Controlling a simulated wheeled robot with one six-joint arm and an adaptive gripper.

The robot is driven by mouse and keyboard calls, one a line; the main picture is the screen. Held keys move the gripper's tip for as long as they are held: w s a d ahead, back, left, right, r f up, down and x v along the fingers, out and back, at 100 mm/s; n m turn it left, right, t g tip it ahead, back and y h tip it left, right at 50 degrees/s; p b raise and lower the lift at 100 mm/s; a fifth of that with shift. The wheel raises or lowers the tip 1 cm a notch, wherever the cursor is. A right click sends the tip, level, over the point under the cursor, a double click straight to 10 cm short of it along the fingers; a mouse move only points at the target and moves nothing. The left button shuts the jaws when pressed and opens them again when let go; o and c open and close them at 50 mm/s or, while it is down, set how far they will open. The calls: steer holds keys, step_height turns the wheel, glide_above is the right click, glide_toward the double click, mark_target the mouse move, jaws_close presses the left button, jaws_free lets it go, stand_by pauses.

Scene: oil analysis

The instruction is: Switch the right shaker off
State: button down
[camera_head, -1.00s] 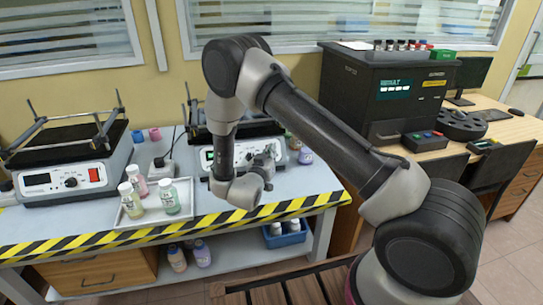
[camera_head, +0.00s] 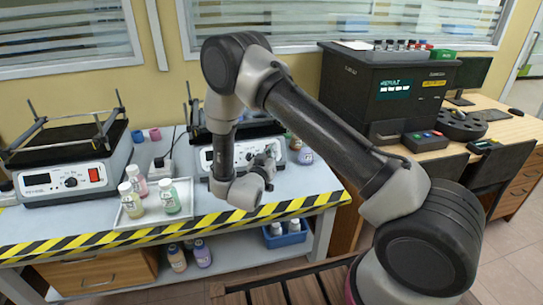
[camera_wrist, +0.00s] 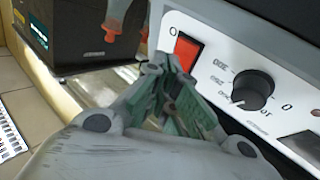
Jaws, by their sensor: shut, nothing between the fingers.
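The right shaker (camera_head: 222,158) stands on the bench, partly hidden behind my arm in the head view. In the wrist view its white front panel (camera_wrist: 220,62) shows a red rocker switch (camera_wrist: 187,52), a black round knob (camera_wrist: 252,90) and part of a dark display (camera_wrist: 305,147). An O mark is beside the switch. My gripper (camera_wrist: 157,66) is shut and empty, with its fingertips close to the red switch. I cannot tell whether they touch it. In the head view my gripper (camera_head: 268,162) is in front of the right part of the shaker's panel.
A tray (camera_head: 152,216) with several bottles stands between the shakers, near the striped bench edge (camera_head: 110,238). Bottles (camera_head: 304,156) stand right of the right shaker. A black analyser (camera_head: 350,95) is further right.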

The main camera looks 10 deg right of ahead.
steer(key=shift+s+r, duration=0.75)
steer(key=shift+s, duration=0.3)
steer(key=shift+s+r, duration=0.7)
steer(key=shift+s, duration=0.3)
